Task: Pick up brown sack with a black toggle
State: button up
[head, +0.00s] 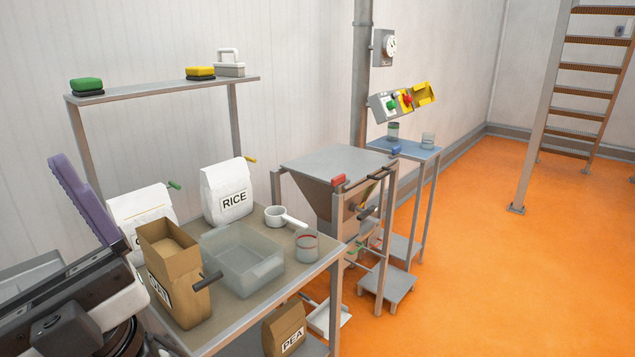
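An open-topped brown sack (184,290) stands upright on the work table, with dark lettering on its side, partly hidden by my arm. A black toggle (208,281) sticks out at its right side.
On the table (262,312) stand a clear bin (242,262), a white RICE sack (227,192), another white sack (140,212), a white scoop (280,216) and a glass (307,246).

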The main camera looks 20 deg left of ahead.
aim_at(173, 263)
jog(key=u, duration=1.25)
